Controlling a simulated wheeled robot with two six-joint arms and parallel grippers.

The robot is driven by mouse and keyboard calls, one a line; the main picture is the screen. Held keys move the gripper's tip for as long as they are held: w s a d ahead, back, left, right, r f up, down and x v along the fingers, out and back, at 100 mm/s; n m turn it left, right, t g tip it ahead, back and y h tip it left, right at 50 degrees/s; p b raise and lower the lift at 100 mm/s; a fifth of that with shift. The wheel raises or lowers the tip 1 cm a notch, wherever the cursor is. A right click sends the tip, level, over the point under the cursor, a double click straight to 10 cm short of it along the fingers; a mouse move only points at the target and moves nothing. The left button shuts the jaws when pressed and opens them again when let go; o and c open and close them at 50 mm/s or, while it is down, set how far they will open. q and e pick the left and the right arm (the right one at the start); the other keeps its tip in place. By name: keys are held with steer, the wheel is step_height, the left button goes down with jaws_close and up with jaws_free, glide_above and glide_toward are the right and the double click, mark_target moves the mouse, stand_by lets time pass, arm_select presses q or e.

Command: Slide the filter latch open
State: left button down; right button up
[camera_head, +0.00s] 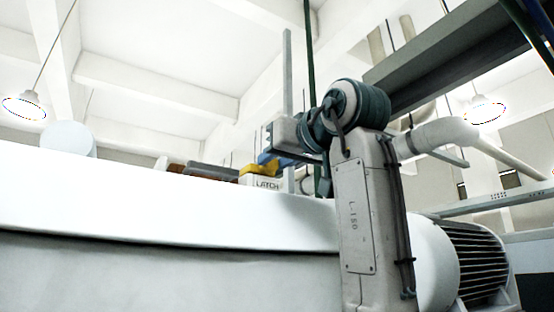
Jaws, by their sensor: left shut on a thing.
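The filter latch (253,170) is a small yellow piece above a white plate marked "LATCH" (266,184), beyond the top edge of the white casing. My left gripper (270,160) shows at the latch, with a blue part touching or overlapping the yellow piece. It is shut on the latch, though its fingertips are small and partly hidden. The latch's lower part and its track are hidden. My right gripper is not in view.
A large white casing (150,210) fills the lower left. Dark and brown blocks (205,171) lie along its top, left of the latch. A finned motor (475,262) stands at the lower right. Pipes (440,135) and a dark beam (440,55) are at the upper right.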

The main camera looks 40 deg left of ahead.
arm_select(q)
steer(key=c, duration=1.1)
jaws_free()
steer(key=shift+w+d, duration=0.2)
steer(key=shift+w, duration=0.2)
steer(key=shift+s, duration=0.15)
steer(key=shift+s+d+f+b, duration=0.1)
steer(key=shift+s+d+b, duration=0.1)
steer(key=shift+b, duration=0.15)
steer(key=b+v, duration=0.4)
steer(key=v, duration=0.6)
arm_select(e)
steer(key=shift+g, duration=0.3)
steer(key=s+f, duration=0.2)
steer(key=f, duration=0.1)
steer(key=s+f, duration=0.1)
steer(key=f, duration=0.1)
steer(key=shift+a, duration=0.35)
arm_select(q)
steer(key=shift+w+d, duration=0.15)
steer(key=shift+w, duration=0.1)
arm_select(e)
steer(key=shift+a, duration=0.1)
